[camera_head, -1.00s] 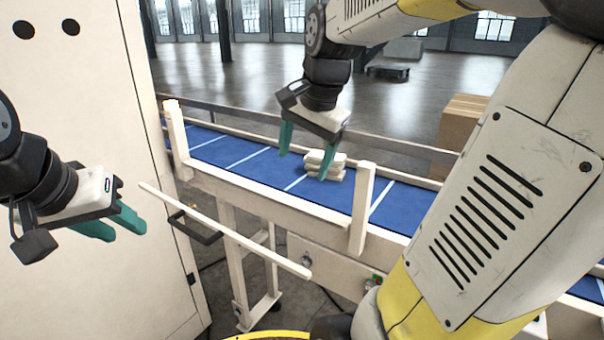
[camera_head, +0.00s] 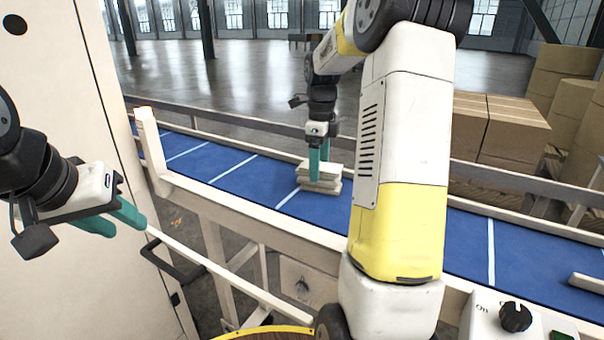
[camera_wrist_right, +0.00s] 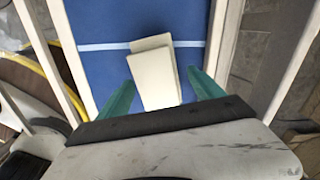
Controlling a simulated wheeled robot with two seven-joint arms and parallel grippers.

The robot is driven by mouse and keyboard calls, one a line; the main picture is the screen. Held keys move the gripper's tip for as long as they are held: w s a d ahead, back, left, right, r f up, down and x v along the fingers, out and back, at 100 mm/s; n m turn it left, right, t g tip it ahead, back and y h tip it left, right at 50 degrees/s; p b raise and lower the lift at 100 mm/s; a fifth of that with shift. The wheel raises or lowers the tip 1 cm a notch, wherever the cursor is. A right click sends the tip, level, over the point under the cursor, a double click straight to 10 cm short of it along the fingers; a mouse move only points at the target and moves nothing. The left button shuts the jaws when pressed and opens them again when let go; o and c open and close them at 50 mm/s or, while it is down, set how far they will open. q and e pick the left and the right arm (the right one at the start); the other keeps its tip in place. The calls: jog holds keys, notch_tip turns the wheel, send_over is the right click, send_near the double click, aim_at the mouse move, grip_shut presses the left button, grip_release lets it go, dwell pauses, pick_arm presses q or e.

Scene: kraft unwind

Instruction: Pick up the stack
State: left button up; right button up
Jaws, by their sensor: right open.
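The stack (camera_head: 320,185) is several flat cream pieces piled on the blue conveyor belt (camera_head: 240,180), in the head view's middle. In the right wrist view the stack (camera_wrist_right: 157,75) lies between the two teal fingers, its upper piece turned a little against the one below. My right gripper (camera_head: 319,170) is open and points down at the stack, its fingers overlapping it in the head view; contact cannot be told. In the right wrist view its fingers (camera_wrist_right: 163,100) stand apart on either side. My left gripper (camera_head: 120,222) hangs empty at the left, with its teal fingers apart.
Cream rails (camera_head: 250,215) run along both belt edges. A white cabinet (camera_head: 60,270) stands at the left. Cardboard boxes (camera_head: 495,130) stand behind the belt at right. A control panel with a black knob (camera_head: 515,317) is at lower right. The belt is clear beside the stack.

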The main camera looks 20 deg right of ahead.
notch_tip(320, 180, down, 3)
jog(key=shift+f, duration=0.2)
jog(key=shift+c, duration=0.5)
jog(key=c, duration=1.4)
jog(key=shift+o, duration=0.2)
jog(key=shift+r, duration=0.1)
